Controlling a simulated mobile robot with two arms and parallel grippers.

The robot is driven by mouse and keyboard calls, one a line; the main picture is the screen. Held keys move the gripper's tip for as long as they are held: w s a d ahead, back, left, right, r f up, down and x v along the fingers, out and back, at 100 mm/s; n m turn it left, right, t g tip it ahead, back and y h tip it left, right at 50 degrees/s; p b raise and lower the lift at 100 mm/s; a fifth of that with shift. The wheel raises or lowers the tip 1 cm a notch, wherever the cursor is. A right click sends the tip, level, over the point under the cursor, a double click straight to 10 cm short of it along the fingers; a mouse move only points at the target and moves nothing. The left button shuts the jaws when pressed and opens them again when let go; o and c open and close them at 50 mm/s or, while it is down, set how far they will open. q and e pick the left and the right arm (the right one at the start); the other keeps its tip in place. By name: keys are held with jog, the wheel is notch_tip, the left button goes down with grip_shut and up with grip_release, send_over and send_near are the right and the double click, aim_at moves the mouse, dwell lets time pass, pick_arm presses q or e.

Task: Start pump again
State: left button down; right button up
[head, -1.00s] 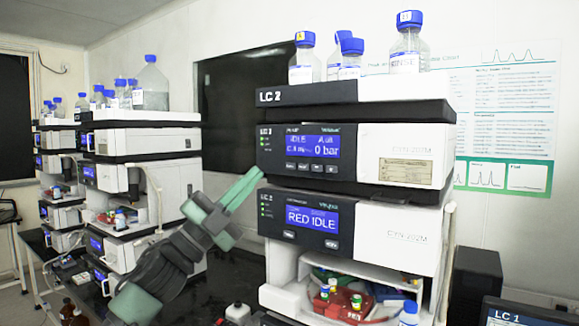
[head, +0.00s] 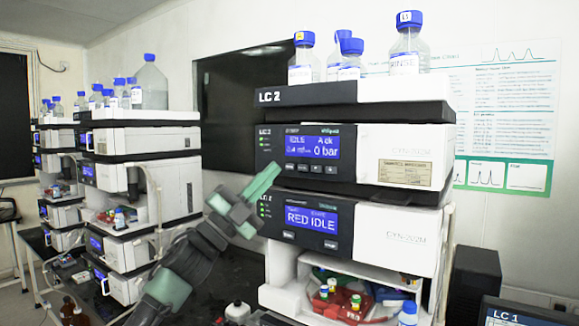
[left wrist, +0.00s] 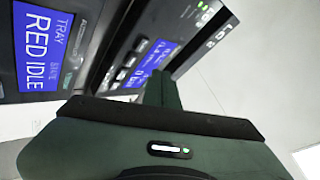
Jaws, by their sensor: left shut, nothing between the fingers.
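The LC 2 stack stands right of centre in the head view. Its pump module (head: 365,155) has a blue screen (head: 312,147) reading IDLE and 0 bar, with a row of small buttons (head: 315,169) below it. The module under it (head: 390,232) has a screen (head: 311,217) reading RED IDLE. My left gripper (head: 270,174) is shut and empty. Its tips point up and right at the pump's lower left front, close to the left end of the button row. I cannot tell whether they touch. The wrist view shows the shut fingers (left wrist: 160,88) beside the tilted screens. My right gripper is not in view.
Capped bottles (head: 405,45) stand on top of LC 2. An open bay (head: 350,290) below holds small coloured vials. Two more stacks (head: 145,180) stand at the left. Brown bottles (head: 75,315) and a white bottle (head: 237,312) sit low in front.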

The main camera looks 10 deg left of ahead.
aim_at(290, 166)
pick_arm(q)
jog(key=shift+w+d, duration=0.25)
jog(key=shift+w, duration=0.4)
jog(key=shift+w+d, duration=0.25)
jog(key=shift+w, duration=0.4)
dwell(1.1)
jog(key=shift+w+d, duration=0.15)
jog(key=shift+w, duration=0.25)
jog(key=shift+w+d, duration=0.1)
jog(key=shift+w, duration=0.25)
dwell(0.6)
jog(key=shift+s, duration=0.15)
jog(key=shift+s+a, duration=0.3)
jog(key=shift+s, duration=0.35)
